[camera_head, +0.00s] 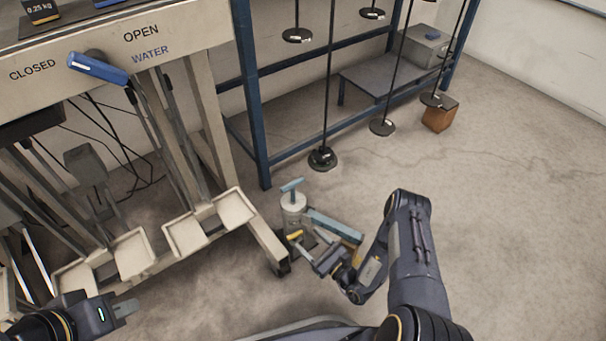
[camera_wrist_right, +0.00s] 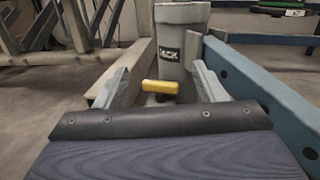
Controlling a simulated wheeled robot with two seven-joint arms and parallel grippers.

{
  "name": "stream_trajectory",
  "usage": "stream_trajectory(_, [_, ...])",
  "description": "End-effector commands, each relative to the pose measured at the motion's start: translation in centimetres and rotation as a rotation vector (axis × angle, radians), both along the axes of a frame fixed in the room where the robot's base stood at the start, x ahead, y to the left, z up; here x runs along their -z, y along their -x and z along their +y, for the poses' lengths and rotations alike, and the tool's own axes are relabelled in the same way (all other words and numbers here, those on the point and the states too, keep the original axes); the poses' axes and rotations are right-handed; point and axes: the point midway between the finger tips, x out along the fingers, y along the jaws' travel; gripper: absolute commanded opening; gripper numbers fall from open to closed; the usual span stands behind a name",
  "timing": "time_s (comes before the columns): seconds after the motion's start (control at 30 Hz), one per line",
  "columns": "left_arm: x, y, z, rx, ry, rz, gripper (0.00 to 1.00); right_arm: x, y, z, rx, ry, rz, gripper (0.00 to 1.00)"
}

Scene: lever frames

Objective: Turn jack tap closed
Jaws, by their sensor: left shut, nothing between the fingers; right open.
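The jack (camera_head: 294,208) stands on the floor by the frame's right leg, a grey cylinder with a light-blue bar on top. Its label shows in the right wrist view (camera_wrist_right: 180,54). The yellow jack tap (camera_wrist_right: 159,87) sits at the cylinder's base; it also shows in the head view (camera_head: 295,235). My right gripper (camera_wrist_right: 160,82) is open, and the tap lies between its fingertips in that view. I cannot tell whether a finger touches it. My left gripper (camera_head: 126,308) is shut and empty at the lower left, far from the jack.
A blue lever on the bench panel (camera_head: 97,68) sits between the CLOSED and OPEN labels. Blue beams (camera_head: 335,226) flank the jack on the right. A blue rack with hanging weights (camera_head: 322,158) stands behind. The floor at right (camera_head: 510,200) is clear.

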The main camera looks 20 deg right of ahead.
Motion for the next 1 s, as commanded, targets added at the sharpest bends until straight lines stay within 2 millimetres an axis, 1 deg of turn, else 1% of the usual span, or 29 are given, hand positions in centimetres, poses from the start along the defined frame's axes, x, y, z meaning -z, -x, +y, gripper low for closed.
stream_trajectory(0.03, [-0.4,0.0,0.0,0.000,0.000,0.000,0.00,-1.3,-0.5,-0.1,-0.019,0.006,-0.013,0.64])
stream_trajectory(0.47, [-2.0,0.0,0.0,0.000,0.000,0.000,0.00,-9.7,-2.8,0.1,-0.188,0.049,-0.102,0.64])
stream_trajectory(0.73, [-3.0,0.0,0.0,0.000,0.000,0.000,0.00,-15.0,-3.4,0.5,-0.297,0.089,-0.155,0.64])
stream_trajectory(1.0, [-4.1,0.0,0.0,0.000,0.000,0.000,0.00,-20.4,-3.5,1.1,-0.410,0.140,-0.208,0.64])
